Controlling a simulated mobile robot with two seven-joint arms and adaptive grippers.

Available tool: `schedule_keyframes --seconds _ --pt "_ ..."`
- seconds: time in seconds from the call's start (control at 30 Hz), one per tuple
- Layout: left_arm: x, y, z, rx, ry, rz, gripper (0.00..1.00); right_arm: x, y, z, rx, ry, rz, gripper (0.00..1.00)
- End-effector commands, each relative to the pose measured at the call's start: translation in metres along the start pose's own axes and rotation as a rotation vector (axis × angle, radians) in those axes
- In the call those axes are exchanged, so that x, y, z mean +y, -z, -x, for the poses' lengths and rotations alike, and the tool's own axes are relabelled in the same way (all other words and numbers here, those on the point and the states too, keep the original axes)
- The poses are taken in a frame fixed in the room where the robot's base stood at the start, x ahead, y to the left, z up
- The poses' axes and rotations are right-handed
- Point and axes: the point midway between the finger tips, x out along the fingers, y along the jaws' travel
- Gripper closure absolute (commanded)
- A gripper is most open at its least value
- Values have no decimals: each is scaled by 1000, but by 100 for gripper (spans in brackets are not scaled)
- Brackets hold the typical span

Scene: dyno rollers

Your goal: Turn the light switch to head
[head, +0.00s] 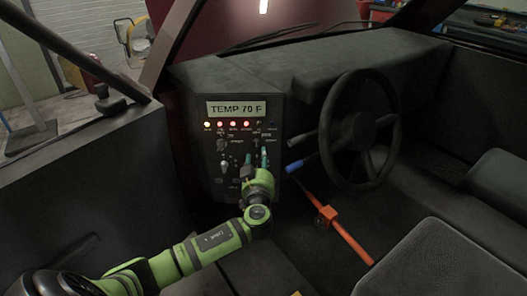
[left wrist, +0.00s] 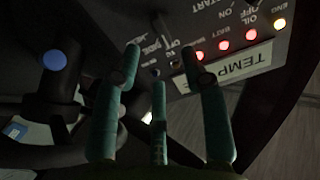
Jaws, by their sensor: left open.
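The dark control panel (head: 213,152) stands left of the steering wheel, with a display, a row of lit lamps and several small knobs and switches. Its labels are too small for me to tell which control is the light switch. My left gripper (head: 253,158) is at the panel's lower right, its teal fingers pointing up at it and covering part of it. In the left wrist view the panel (left wrist: 225,35) appears turned over. There the left gripper (left wrist: 160,62) is open with nothing between its fingers. A dark knob (left wrist: 160,26) shows beyond the fingertips. My right gripper is out of view.
The steering wheel (head: 357,130) is right of the panel, with a blue-tipped lever (head: 295,167) between them. An orange bar (head: 343,232) slants below. A dark seat (head: 440,262) is at the lower right. The door edge (head: 75,125) runs along the left.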

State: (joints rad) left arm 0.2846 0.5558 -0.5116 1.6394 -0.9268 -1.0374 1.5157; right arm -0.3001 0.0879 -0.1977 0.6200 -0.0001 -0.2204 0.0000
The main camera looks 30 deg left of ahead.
Motion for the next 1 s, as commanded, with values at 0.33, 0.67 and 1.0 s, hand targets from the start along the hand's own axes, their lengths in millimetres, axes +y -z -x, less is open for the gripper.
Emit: schedule_keyframes --seconds 0.33,0.67,1.0 --pt "0 1 -48 -1 1 -4 56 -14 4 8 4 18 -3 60" --pt "0 -2 -66 -4 0 -3 56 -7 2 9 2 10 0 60" --pt "0 -2 -65 -5 -1 -3 100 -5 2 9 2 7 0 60"
